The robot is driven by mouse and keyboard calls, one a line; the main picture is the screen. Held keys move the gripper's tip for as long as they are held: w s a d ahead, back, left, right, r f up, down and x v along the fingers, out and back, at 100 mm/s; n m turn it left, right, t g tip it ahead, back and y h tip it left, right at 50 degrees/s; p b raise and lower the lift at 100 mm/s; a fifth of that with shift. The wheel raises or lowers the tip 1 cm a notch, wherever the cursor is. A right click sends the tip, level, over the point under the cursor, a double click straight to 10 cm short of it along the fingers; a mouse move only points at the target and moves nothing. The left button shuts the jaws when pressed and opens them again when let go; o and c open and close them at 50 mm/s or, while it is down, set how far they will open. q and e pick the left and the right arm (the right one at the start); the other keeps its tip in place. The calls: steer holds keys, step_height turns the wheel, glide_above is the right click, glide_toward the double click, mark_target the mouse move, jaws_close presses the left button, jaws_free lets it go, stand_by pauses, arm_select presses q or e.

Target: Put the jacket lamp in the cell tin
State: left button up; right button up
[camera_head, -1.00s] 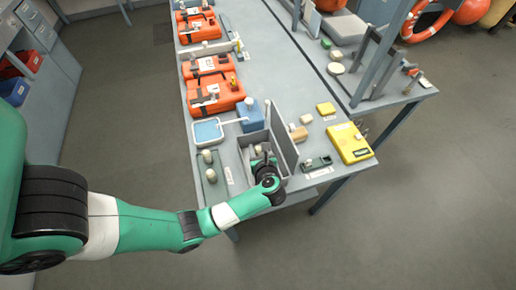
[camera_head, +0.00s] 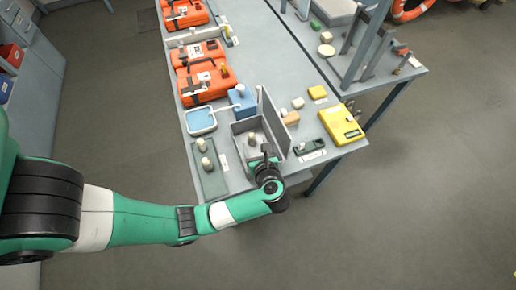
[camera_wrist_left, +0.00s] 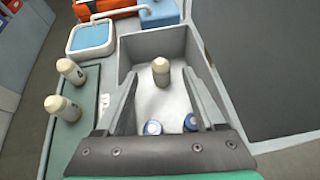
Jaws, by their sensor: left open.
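A cream-topped jacket lamp (camera_head: 251,138) stands inside the open grey tin (camera_head: 238,127). In the left wrist view this lamp (camera_wrist_left: 161,71) is upright on the floor of the tin (camera_wrist_left: 150,47), near its far end. Two blue-topped cells (camera_wrist_left: 153,127) are in the near part of the tin, partly hidden by my gripper. My left gripper (camera_head: 266,160) is over the near end of the tin. In its wrist view the left gripper (camera_wrist_left: 160,88) is open and empty, its fingers on either side of the view of the lamp. My right gripper is out of view.
A green tray (camera_wrist_left: 78,136) with two more cream-topped lamps (camera_wrist_left: 64,108) is left of the tin. The tin's lid (camera_head: 270,122) stands up on its right. A blue box (camera_head: 242,103), a blue-floored dish (camera_head: 201,121) and a yellow case (camera_head: 341,124) are nearby.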

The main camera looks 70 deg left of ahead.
arm_select(q)
steer(key=v, duration=0.4)
steer(key=shift+d, duration=0.15)
stand_by(0.4)
